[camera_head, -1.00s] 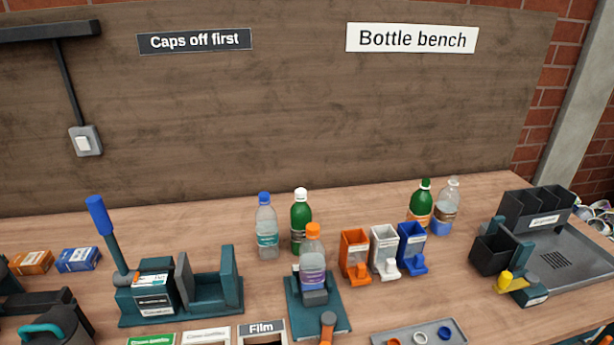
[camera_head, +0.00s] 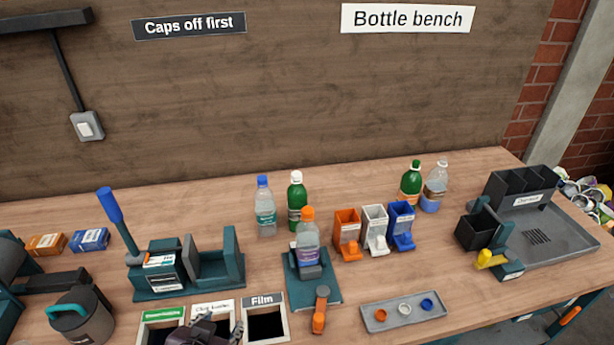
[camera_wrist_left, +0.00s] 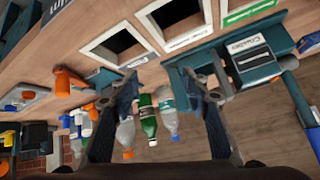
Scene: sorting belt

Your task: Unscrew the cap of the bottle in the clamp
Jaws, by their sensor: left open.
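The clear bottle (camera_head: 308,258) with a purple label and orange cap (camera_head: 308,213) stands upright in the teal clamp (camera_head: 318,293). The cap is on the bottle. The clamp has an orange-tipped handle (camera_head: 320,312). My left gripper (camera_head: 210,330) is at the bottom edge of the head view, in front and to the left of the clamp, apart from the bottle. In the left wrist view my left gripper (camera_wrist_left: 168,88) has its fingers spread with nothing held. The bottle (camera_wrist_left: 125,133) shows there beside one finger, partly hidden. My right gripper is not in view.
Blue-capped (camera_head: 265,208) and white-capped green (camera_head: 297,203) bottles stand behind the clamp. Orange (camera_head: 347,230), white (camera_head: 374,227) and blue (camera_head: 401,225) dispensers stand right of it. A grey tray (camera_head: 385,318) holds caps. A labelled Film opening (camera_head: 265,325) lies left of the clamp.

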